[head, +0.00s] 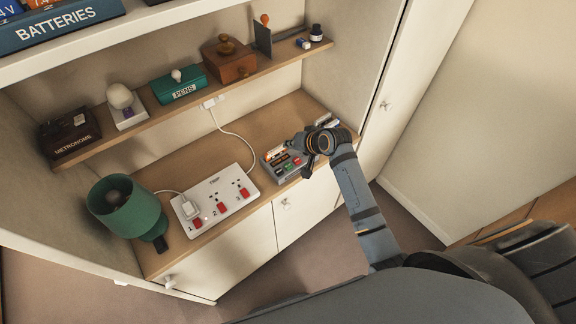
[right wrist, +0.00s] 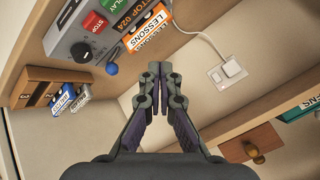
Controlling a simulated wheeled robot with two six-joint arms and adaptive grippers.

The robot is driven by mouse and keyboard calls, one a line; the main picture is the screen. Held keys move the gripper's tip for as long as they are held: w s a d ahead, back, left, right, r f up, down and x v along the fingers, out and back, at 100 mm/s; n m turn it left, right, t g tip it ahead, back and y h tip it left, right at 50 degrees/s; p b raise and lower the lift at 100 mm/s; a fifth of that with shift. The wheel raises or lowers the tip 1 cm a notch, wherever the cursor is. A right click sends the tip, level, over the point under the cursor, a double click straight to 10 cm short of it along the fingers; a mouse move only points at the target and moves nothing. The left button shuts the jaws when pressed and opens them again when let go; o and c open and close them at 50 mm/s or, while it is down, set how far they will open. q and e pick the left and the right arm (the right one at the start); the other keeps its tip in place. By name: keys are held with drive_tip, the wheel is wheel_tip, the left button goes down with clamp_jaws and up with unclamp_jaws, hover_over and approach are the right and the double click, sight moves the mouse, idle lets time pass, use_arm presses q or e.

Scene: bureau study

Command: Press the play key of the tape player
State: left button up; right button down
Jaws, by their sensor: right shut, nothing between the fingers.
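The grey tape player (head: 271,176) sits on the lower wooden counter, partly behind my right arm in the head view. Its top shows close up at the upper left of the right wrist view (right wrist: 64,42). There the green play key (right wrist: 115,4) is cut by the top edge, beside the red stop key (right wrist: 95,22). A cassette with an orange label reading LESSONS (right wrist: 150,18) shows in the player. My right gripper (right wrist: 159,68) is shut and empty, near the player; I see no contact with the play key. My left gripper is not in view.
A white power strip (head: 215,203) with red switches and a green lamp (head: 124,208) stand left of the player. Small cassette boxes (right wrist: 66,98) stand beyond the player. A shelf (head: 178,105) with several items runs above the counter. A wall socket (right wrist: 228,73) is behind.

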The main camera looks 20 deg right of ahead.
drive_tip(key=b, duration=0.6)
hover_over(290, 167)
wheel_tip(290, 167, down, 6)
drive_tip(key=shift+f, duration=0.2)
wheel_tip(290, 167, down, 2)
drive_tip(key=shift+w+f+b, duration=0.1)
drive_tip(key=shift+b, duration=0.45)
drive_tip(key=shift+f, duration=0.15)
drive_tip(key=shift+f, duration=0.25)
drive_tip(key=shift+f, duration=0.55)
idle(0.9)
idle(0.3)
drive_tip(key=shift+r+p, duration=0.95)
drive_tip(key=shift+p, duration=0.1)
